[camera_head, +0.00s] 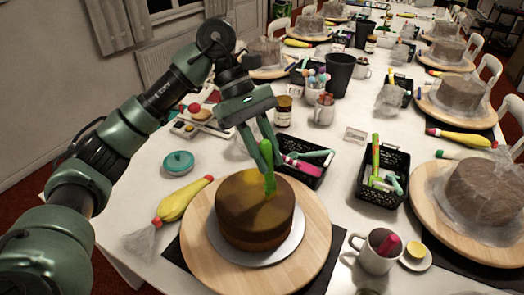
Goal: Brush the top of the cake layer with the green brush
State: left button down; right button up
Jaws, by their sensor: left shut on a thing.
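The brown cake layer (242,222) sits on a pale round board (214,240) on a wooden turntable (312,240) in the head view. Part of its top looks yellowish. My left gripper (262,150) is above the cake and shut on the green brush (268,165). The brush points down, and its lower end appears to meet the top of the cake right of the middle. I cannot tell how firmly it touches. My right gripper is not in view.
A black basket (308,172) stands just behind the cake, another basket (388,158) to the right. A mug (372,258) stands at the front right. A yellow piping bag (182,200) lies left of the turntable. A wrapped cake (488,195) stands far right.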

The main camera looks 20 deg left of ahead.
pick_arm(q)
jog(key=shift+s+d, duration=0.4)
jog(key=shift+d, duration=0.2)
jog(key=shift+s+d, duration=0.1)
jog(key=shift+s, duration=0.05)
jog(key=w+a, duration=0.5)
jog(key=w, duration=0.3)
jog(key=shift+a+f+b, duration=0.15)
jog(key=shift+a+b, duration=0.15)
jog(key=shift+a, duration=0.05)
dwell(2.0)
